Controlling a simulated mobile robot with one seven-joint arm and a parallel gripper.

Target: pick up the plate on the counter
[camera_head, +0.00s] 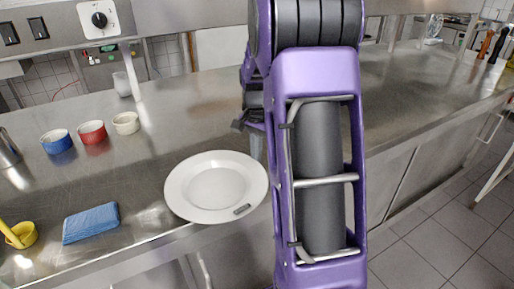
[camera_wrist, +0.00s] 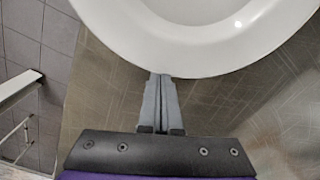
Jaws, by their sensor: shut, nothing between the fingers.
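A round white plate (camera_head: 216,187) lies on the steel counter near its front edge, with a small dark mark on its rim. The plate (camera_wrist: 205,60) also fills the top of the wrist view. My gripper (camera_wrist: 162,76) has its two grey fingers together with nothing between them. In the wrist view the fingertips end at the plate's rim; I cannot tell whether they touch it. In the head view my purple arm hides most of the gripper, which is just right of the plate.
Blue (camera_head: 57,141), red (camera_head: 92,132) and cream (camera_head: 126,123) bowls stand farther back.

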